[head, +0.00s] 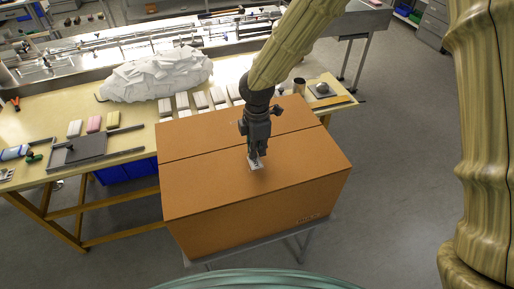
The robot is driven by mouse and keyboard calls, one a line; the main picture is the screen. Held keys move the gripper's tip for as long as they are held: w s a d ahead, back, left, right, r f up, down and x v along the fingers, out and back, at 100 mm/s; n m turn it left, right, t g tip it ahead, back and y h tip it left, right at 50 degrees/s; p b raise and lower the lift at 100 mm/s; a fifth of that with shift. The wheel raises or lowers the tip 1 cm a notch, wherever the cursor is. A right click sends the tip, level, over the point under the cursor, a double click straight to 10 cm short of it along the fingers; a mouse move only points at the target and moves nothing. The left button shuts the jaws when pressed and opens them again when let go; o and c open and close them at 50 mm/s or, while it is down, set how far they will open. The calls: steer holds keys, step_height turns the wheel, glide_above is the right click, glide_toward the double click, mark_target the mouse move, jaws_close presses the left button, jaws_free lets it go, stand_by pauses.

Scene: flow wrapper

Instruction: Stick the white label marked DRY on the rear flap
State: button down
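A large brown cardboard box (205,190) stands in the middle of the head view. A seam across its top divides the far flap (200,133) from the near flap (300,165). My gripper (256,158) points down over the near flap, just on the near side of the seam. A small whitish piece (256,165) shows at its fingertips, at or just above the cardboard. It may be the label, but any marking on it is too small to read. I cannot tell whether the fingers grip it or only touch it. The fingers hide part of the box top.
The box rests on a grey stand (256,243). Behind it is a yellow workbench (30,125) with a crumpled white heap (160,75), a dark tray (85,150) and several small blocks. A long machine runs behind the bench. The floor at right is clear.

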steer(key=shift+f, duration=1.1)
stand_by(1.8)
steer(key=c, duration=1.7)
jaws_free()
steer(key=o, duration=0.5)
steer(key=shift+c, duration=0.2)
steer(key=shift+r, duration=0.15)
steer(key=shift+r+p, duration=3.15)
steer(key=shift+r, duration=0.75)
